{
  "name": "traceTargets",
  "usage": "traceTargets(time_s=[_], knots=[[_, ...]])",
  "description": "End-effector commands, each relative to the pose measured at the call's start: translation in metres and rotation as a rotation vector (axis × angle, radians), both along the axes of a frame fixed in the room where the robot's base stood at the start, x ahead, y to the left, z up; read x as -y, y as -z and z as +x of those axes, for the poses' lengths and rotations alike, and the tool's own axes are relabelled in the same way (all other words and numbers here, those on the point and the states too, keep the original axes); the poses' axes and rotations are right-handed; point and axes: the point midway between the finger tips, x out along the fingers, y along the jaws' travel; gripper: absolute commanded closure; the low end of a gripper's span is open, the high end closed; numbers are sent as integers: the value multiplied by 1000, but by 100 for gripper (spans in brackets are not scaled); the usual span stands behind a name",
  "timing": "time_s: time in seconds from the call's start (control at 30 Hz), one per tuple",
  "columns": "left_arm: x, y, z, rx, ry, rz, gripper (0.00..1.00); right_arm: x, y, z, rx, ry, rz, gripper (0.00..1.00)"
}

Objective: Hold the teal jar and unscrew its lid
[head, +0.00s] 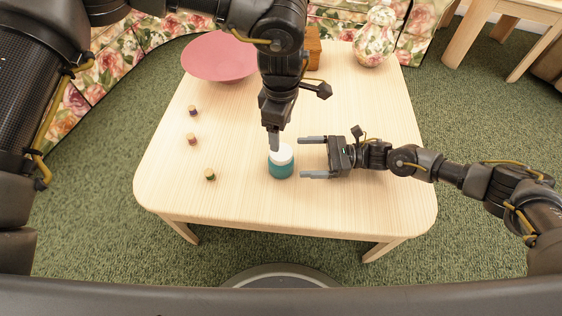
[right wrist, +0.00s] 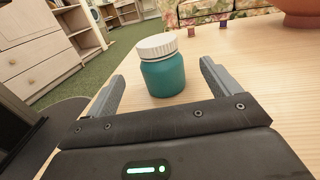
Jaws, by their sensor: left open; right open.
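The teal jar (head: 281,170) stands upright on the light wooden table (head: 240,120), with its white lid (head: 281,154) on top. My left gripper (head: 274,142) is above the jar, pointing down, its fingertips close to the lid; from this angle I cannot tell whether they touch it. My right gripper (head: 310,157) lies to the right of the jar, open and level, its two fingers pointing at the jar. In the right wrist view the jar (right wrist: 163,75) and its ribbed lid (right wrist: 157,46) sit just beyond and between the open fingers (right wrist: 163,85).
A pink bowl (head: 219,58), a wooden block (head: 313,46) and a floral vase (head: 374,40) stand at the back of the table. Three small corks (head: 193,110) (head: 191,139) (head: 210,174) are spread at the left. The table's front and right are clear.

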Motion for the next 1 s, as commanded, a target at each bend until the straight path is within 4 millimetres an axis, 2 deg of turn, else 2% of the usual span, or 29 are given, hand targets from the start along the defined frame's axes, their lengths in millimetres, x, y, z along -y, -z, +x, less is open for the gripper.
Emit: traceTargets(time_s=[0.07,0.2,0.43,0.6,0.9,1.0], knots=[[0,0,0,0,0,0,27,-2,17,-1,-3,-1,-1,12],[0,0,0,0,0,-1,27,-33,12,-2,0,-5,3,12],[0,0,0,0,0,-1,27,-64,13,-2,0,-2,1,12],[0,0,0,0,0,-1,27,-73,12,-2,0,-1,0,12],[0,0,0,0,0,-1,27,-75,12,-2,0,-1,0,12],[0,0,0,0,0,-1,27,-75,12,-2,1,-1,0,23]])
